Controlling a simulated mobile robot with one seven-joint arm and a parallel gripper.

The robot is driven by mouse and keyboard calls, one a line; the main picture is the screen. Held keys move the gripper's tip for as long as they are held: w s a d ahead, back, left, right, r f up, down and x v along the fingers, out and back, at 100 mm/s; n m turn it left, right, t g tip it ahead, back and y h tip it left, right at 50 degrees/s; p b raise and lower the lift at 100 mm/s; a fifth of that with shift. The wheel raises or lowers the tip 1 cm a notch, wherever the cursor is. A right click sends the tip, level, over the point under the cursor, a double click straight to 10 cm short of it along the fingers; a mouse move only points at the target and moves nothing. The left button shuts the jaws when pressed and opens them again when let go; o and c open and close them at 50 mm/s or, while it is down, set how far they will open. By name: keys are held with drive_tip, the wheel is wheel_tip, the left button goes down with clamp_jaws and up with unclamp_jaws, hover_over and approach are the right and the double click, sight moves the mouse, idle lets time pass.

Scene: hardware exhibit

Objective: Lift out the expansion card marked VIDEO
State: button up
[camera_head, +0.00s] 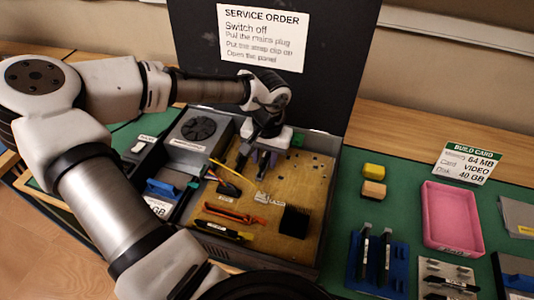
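An open grey computer case (328,215) holds a tan circuit board (292,215). My gripper (258,158) is over the far part of the board, pointing down, with the arm reaching in from the left. No card with a readable VIDEO mark shows in the case. My gripper hides part of the board, and its finger opening is too small to judge. The build card (467,163) reads 64 MB, Card VIDEO, Disk 40 GB.
A fan unit (198,130) and a blue-fronted drive (163,190) are at the case's left. A black heatsink (294,221) and cables (235,213) are near its front. Right of the case are yellow blocks (374,171), a blue rack (357,265) and a pink tray (452,215).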

sight(265, 156)
clamp_jaws()
drive_tip(key=shift+r, duration=0.15)
wheel_tip(265, 156, up, 20)
drive_tip(key=b, duration=0.1)
idle(0.6)
